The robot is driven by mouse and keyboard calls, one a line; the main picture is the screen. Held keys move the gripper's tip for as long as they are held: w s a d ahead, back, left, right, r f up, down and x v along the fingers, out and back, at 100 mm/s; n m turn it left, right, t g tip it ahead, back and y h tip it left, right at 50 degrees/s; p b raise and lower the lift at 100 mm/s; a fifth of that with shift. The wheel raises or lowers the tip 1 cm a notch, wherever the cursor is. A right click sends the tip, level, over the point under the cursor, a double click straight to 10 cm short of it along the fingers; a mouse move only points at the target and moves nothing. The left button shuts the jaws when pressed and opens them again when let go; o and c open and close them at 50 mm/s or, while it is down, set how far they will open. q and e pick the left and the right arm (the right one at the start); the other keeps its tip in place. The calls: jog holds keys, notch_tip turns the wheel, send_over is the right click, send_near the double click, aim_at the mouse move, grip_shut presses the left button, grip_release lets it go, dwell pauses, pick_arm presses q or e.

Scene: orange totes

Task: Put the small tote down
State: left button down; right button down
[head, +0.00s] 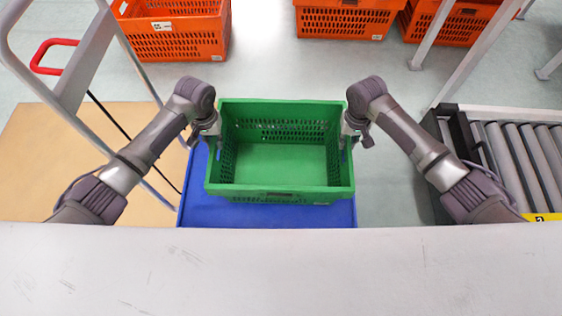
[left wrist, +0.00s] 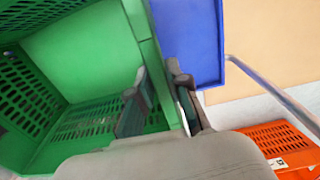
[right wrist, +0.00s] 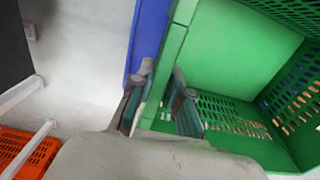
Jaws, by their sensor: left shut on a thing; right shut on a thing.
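The small tote is an empty green crate with slotted walls (head: 280,192), held level between my two arms. My left gripper (head: 213,135) is shut on the crate's left rim; in the left wrist view its fingers (left wrist: 160,100) straddle the green wall (left wrist: 152,60). My right gripper (head: 348,135) is shut on the right rim; in the right wrist view its fingers (right wrist: 158,105) straddle that wall (right wrist: 172,60). A blue surface (head: 265,215) lies under the crate. I cannot tell whether the crate touches it.
Several orange totes stand at the back, one at the left (head: 175,40) and one in the middle (head: 342,22). A roller conveyor (head: 520,155) is at the right. A grey metal frame with a red handle (head: 52,55) stands at the left. A white surface (head: 280,270) spans the front.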

pick_arm(q)
jog(key=shift+r, duration=0.15)
pick_arm(e)
jog(key=shift+r, duration=0.15)
